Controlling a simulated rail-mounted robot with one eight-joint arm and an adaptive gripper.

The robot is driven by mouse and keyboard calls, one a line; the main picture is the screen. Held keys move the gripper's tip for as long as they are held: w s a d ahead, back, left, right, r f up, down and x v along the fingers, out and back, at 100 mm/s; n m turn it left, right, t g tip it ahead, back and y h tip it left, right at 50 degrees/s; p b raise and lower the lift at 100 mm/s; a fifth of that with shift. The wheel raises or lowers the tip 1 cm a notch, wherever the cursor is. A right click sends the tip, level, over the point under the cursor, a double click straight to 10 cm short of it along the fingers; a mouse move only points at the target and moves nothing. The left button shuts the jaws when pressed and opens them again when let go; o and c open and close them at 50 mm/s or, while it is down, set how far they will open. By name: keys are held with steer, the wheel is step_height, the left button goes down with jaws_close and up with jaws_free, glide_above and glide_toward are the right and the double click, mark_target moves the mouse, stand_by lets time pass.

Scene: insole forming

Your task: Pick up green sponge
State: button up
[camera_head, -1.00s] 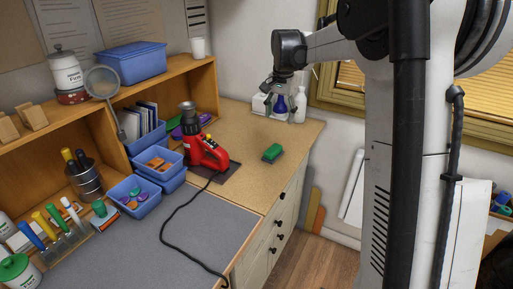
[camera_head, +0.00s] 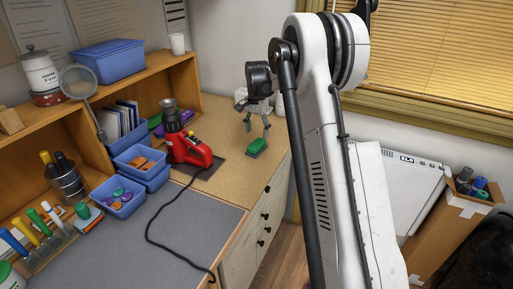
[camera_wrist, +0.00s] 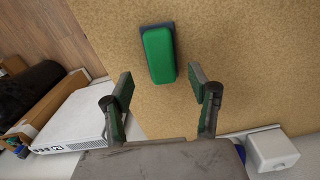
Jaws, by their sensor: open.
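The green sponge (camera_head: 256,147) lies flat on the tan worktop, near its right edge. It has a dark layer beneath the green one. My gripper (camera_head: 257,123) is above the sponge, pointing down with its fingers apart. In the wrist view the sponge (camera_wrist: 159,55) lies beyond the two fingertips, roughly centred between them. The open gripper (camera_wrist: 163,88) holds nothing, and the sponge is whole in view.
A red heat tool (camera_head: 188,150) stands on a dark pad left of the sponge. Its black cable crosses the grey mat (camera_head: 190,220). Blue bins (camera_head: 120,196) stand farther left. The worktop around the sponge is clear. A white container (camera_wrist: 271,150) shows in the wrist view.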

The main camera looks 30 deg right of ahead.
mark_target(257, 143)
steer(key=shift+f+p, duration=0.4)
steer(key=shift+f, duration=2.8)
steer(key=c, duration=1.2)
steer(key=shift+c, duration=0.2)
steer(key=shift+r, duration=0.45)
steer(key=r, duration=0.2)
steer(key=a+r, duration=0.1)
steer(key=shift+r+b, duration=0.35)
steer(key=shift+r, duration=0.05)
steer(key=s+a+r+b, duration=0.1)
steer(key=s+a+r, duration=0.1)
steer(key=a+r, duration=0.4)
steer(key=a, duration=0.4)
steer(key=shift+s+a+r, duration=0.2)
